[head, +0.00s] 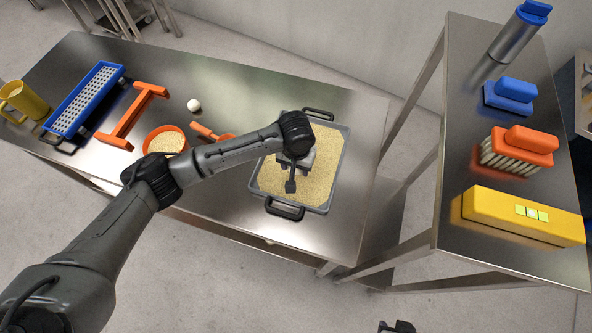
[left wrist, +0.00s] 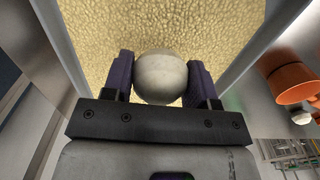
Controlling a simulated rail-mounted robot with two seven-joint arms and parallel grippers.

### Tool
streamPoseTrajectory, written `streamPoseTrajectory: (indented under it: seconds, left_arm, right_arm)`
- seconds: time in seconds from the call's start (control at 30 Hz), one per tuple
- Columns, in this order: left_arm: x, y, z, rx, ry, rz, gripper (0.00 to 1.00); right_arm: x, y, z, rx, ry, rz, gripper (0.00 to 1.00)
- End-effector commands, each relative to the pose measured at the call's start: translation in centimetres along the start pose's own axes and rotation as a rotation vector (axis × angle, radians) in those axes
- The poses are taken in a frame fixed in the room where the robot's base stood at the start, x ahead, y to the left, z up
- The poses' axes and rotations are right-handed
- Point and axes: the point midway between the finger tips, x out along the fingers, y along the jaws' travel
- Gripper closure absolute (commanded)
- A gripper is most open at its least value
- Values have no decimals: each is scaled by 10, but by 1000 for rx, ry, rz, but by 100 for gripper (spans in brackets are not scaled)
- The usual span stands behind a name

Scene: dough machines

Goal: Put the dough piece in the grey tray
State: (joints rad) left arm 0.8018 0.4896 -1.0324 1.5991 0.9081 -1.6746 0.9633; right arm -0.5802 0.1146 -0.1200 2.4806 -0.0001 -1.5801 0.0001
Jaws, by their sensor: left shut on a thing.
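The dough piece (left wrist: 162,77), a pale round ball, is between the fingers of my left gripper (left wrist: 161,82) in the left wrist view. My left gripper (head: 291,186) is shut on it and is over the grey tray (head: 341,162) in the head view, where the gripper hides the dough. The tray has two dark handles and a grainy yellowish filling, which fills the background beyond the dough in the left wrist view. I cannot tell the gap between dough and filling. A dark part at the bottom edge of the head view may be my right gripper (head: 397,327).
Another white ball (head: 194,105) lies on the steel table (head: 230,85). An orange bowl (head: 165,140), orange scoop (head: 204,131), orange frame (head: 132,115), blue perforated tray (head: 88,99) and yellow jug (head: 24,100) stand left. A second table (head: 470,90) at right holds brushes and a yellow block (head: 522,216).

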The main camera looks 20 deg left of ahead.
Motion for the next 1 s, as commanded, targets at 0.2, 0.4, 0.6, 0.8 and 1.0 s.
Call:
streamPoseTrajectory:
  seconds: [0.2, 0.4, 0.6, 0.8, 1.0]
  left_arm:
    - [27, 0, 1, -1, -2, -2, 72]
    - [38, 0, 0, -1, 0, -1, 72]
    - [37, 0, 0, -1, 0, -1, 72]
    - [40, 0, 1, -1, 0, -1, 38]
    - [40, 0, 1, -1, 0, -1, 21]
  right_arm:
    - [7, 1, 3, -3, -1, 2, 57]
    - [8, 2, 3, -8, -2, 7, 57]
    - [8, 3, 3, -9, -2, 7, 57]
    - [7, 2, 3, -8, -2, 6, 57]
    - [7, 1, 3, -5, -2, 4, 57]
